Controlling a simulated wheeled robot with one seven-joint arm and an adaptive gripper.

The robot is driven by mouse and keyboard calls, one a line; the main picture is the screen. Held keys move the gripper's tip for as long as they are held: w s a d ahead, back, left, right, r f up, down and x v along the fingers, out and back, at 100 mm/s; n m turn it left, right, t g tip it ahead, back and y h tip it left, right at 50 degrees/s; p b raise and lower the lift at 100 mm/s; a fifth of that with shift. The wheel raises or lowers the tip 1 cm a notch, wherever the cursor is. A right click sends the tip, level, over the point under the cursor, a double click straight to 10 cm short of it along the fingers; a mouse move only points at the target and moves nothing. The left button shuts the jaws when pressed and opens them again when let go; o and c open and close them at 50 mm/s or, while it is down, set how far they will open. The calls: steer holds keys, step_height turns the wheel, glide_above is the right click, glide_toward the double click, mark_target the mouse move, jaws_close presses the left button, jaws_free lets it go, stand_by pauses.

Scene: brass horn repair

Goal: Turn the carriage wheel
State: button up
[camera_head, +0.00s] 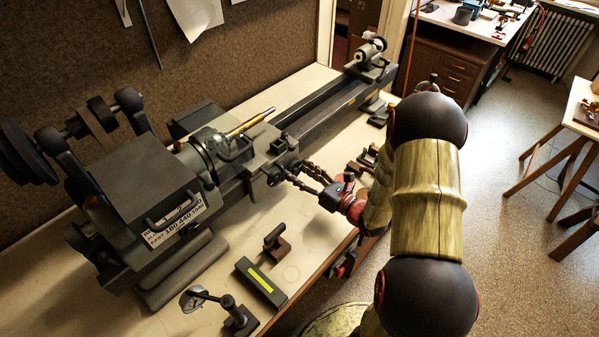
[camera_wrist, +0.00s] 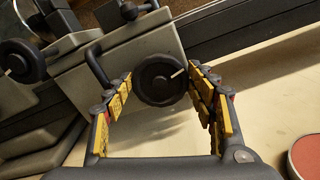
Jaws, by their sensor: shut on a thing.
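The carriage wheel (camera_wrist: 158,84) is a dark round wheel with a pale mark near its rim, in the middle of the wrist view on the front of the grey carriage (camera_wrist: 135,45). My gripper (camera_wrist: 163,82) is shut on it, one yellow-padded finger at each side of its rim. In the head view my gripper (camera_head: 296,175) reaches leftward to the front of the lathe carriage (camera_head: 262,158). The wheel is small there and largely hidden by the fingers.
Another dark handwheel (camera_wrist: 22,60) is left in the wrist view. The lathe bed (camera_head: 330,103) runs to the upper right.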

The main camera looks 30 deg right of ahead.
steer(key=shift+r+m+p, duration=0.1)
steer(key=shift+m+p, duration=0.2)
steer(key=shift+p, duration=0.2)
steer(key=m+p, duration=0.3)
steer(key=p, duration=0.1)
steer(key=shift+d, duration=0.15)
steer(key=m+p, duration=0.2)
steer(key=shift+m, duration=0.3)
steer(key=shift+f+m+p, duration=0.3)
steer(key=shift+m+p, duration=0.5)
steer(key=shift+p, duration=0.15)
steer(key=shift+f, duration=0.1)
steer(key=o, duration=0.7)
steer(key=shift+o, duration=0.8)
steer(key=shift+a, duration=0.4)
steer(key=shift+d, duration=0.2)
